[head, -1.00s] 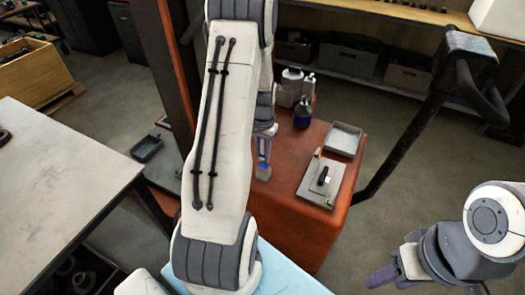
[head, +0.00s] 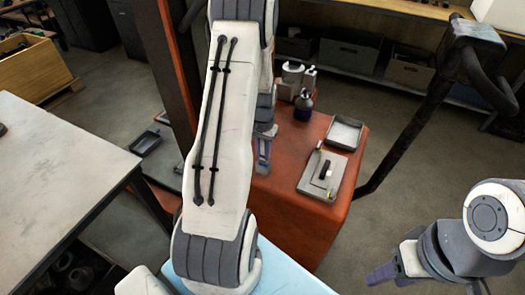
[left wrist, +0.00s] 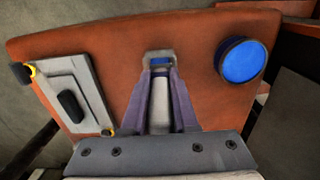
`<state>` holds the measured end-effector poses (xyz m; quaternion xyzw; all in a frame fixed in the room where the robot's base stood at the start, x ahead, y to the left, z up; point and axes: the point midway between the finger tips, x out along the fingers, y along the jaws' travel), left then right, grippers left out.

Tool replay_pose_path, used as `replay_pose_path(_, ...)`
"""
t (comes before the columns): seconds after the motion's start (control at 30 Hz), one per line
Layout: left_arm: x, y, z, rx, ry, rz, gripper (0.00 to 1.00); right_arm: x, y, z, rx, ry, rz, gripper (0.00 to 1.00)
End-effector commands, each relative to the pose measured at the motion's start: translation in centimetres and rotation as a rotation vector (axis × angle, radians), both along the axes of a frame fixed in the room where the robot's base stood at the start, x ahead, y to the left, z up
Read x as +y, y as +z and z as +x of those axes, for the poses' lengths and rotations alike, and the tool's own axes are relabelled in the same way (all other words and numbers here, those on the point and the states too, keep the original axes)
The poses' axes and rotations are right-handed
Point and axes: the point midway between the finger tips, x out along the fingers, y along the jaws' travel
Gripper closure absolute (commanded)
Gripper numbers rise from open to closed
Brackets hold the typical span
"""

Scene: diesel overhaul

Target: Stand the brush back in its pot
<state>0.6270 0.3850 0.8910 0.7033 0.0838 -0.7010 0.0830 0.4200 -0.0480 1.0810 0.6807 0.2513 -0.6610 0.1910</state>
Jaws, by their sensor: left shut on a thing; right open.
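My left gripper (left wrist: 160,90) points down over the red cabinet top and is shut on the brush (left wrist: 160,62). In the left wrist view, the brush's pale part lies between the fingers, with a grey and blue end beyond the tips. I cannot tell whether it touches the cabinet. The left fingertips also show in the head view (head: 262,158). My right gripper (head: 385,274) is open and empty, at lower right.
The red cabinet top (head: 285,195) also bears a grey plate with a black handle (head: 325,170), a grey tray (head: 344,133), a dark blue bottle (head: 303,106) and pale containers (head: 291,78). A pale table (head: 60,180) is at left. A dark post (head: 425,110) rises at right.

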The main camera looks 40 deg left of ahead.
Motion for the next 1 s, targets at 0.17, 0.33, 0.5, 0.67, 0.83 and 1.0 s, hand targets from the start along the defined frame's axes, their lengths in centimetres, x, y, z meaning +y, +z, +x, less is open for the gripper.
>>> replay_pose_path(0.17,0.0,-0.9,0.0,0.000,0.000,0.000,1.00,0.0,-0.6,0.0,0.000,0.000,0.000,0.50)
replay_pose_path(0.33,0.0,-1.6,0.0,0.000,0.000,0.000,1.00,0.0,-1.1,0.0,0.000,0.000,0.000,0.50)
replay_pose_path(0.5,0.0,-2.2,0.0,0.000,0.000,0.000,1.00,0.0,-1.4,0.0,0.000,0.000,0.000,0.50)
replay_pose_path(0.67,0.0,-2.1,0.0,0.000,0.000,0.000,0.38,0.0,-1.3,0.0,0.000,0.000,0.000,0.50)
replay_pose_path(0.83,0.0,-2.1,0.0,0.000,0.000,0.000,0.38,0.0,-1.3,0.0,0.000,0.000,0.000,0.50)
replay_pose_path(1.0,0.0,-1.7,0.0,-0.002,0.000,0.000,0.38,0.0,-1.4,0.0,0.000,0.000,0.000,0.50)
